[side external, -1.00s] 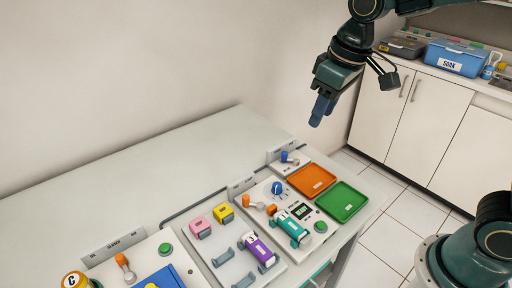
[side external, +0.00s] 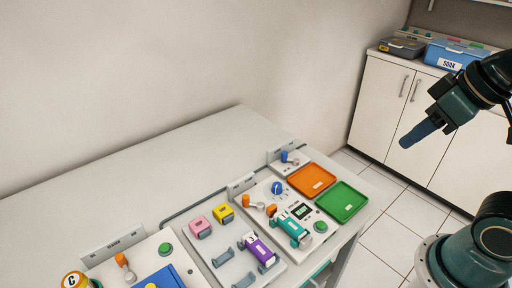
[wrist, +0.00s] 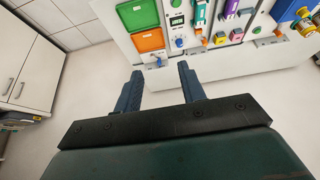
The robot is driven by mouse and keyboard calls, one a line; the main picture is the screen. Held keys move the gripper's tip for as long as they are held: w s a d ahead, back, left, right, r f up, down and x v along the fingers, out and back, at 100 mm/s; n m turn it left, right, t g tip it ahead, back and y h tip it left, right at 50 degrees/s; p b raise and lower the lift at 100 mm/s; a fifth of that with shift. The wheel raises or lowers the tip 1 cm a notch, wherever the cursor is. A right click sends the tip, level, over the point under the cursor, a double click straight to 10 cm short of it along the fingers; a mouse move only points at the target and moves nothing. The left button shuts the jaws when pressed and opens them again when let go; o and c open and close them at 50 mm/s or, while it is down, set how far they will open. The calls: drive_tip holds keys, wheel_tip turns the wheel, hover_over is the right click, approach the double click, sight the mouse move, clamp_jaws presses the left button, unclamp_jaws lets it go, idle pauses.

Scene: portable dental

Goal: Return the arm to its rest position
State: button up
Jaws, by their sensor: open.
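My gripper (side external: 422,132) is in the air at the right of the side view, clear of the table and in front of the white cabinets. In the wrist view my gripper (wrist: 160,82) shows two blue fingers spread apart with nothing between them. My arm reaches in from the right edge, and my base stands at the lower right of the side view.
The table (side external: 130,195) carries an orange tray (side external: 312,180), a green tray (side external: 341,201), a teal device (side external: 292,229) and a purple device (side external: 258,251). A cabinet (side external: 378,105) at the back holds a blue SOAK box (side external: 455,56). Open floor lies between.

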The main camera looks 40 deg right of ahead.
drive_tip(key=shift+s+f, duration=0.1)
drive_tip(key=shift+s, duration=0.1)
drive_tip(key=o, duration=0.7)
drive_tip(key=shift+w, duration=0.1)
drive_tip(key=o, duration=0.4)
drive_tip(key=shift+w, duration=0.15)
drive_tip(key=shift+o, duration=1.1)
drive_tip(key=shift+w+a+n, duration=0.2)
drive_tip(key=shift+w+n, duration=0.1)
drive_tip(key=shift+n, duration=0.3)
drive_tip(key=w+a+f+n+g, duration=0.4)
drive_tip(key=w+a+n+g, duration=0.1)
drive_tip(key=w+a+n, duration=0.8)
drive_tip(key=w+n, duration=0.1)
drive_tip(key=n, duration=0.2)
drive_tip(key=shift+w+n+g, duration=0.2)
drive_tip(key=shift+n+g, duration=0.1)
drive_tip(key=shift+n, duration=0.1)
wheel_tip(320, 180, down, 10)
